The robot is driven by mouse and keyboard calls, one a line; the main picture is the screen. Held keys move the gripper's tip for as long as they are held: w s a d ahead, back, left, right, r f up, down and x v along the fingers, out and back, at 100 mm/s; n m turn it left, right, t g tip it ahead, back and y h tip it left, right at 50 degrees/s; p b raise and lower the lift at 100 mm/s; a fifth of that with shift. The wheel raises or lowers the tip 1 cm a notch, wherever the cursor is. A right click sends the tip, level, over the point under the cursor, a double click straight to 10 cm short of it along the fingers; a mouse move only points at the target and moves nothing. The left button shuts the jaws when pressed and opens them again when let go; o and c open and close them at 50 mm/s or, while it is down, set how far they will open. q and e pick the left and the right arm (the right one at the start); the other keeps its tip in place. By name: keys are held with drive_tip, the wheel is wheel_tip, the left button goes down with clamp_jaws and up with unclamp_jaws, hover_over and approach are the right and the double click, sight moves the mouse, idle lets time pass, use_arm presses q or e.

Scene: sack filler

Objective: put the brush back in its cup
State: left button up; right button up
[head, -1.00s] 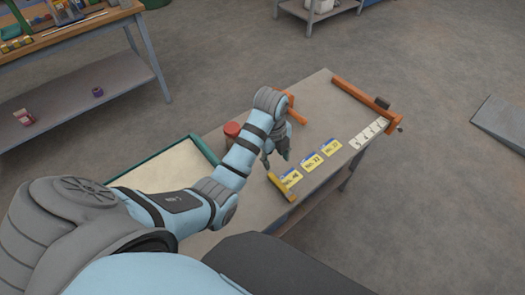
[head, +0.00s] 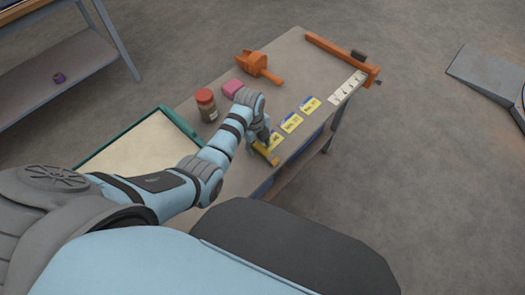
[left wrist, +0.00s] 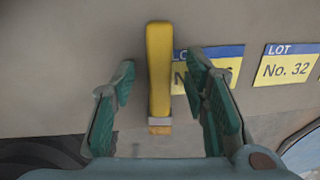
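The brush (head: 265,154), with a yellow handle, lies on the workbench near its front edge, beside the yellow cards. The left wrist view shows its handle (left wrist: 158,70), with a metal band and short tan bristles at the lower end. My left gripper (head: 261,143) is over the brush. In the left wrist view its green fingers (left wrist: 160,72) are open, one on each side of the handle, with gaps showing. I cannot make out a brush cup in these frames. My right gripper is not in view.
A red-lidded jar (head: 207,107), a pink block (head: 232,88) and an orange scoop (head: 258,66) stand behind my left arm. Yellow lot cards (head: 291,122) line the front edge. A green-rimmed tray (head: 140,152) is at left, an orange bar (head: 340,56) at right.

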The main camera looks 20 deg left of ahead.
use_arm(q)
clamp_jaws()
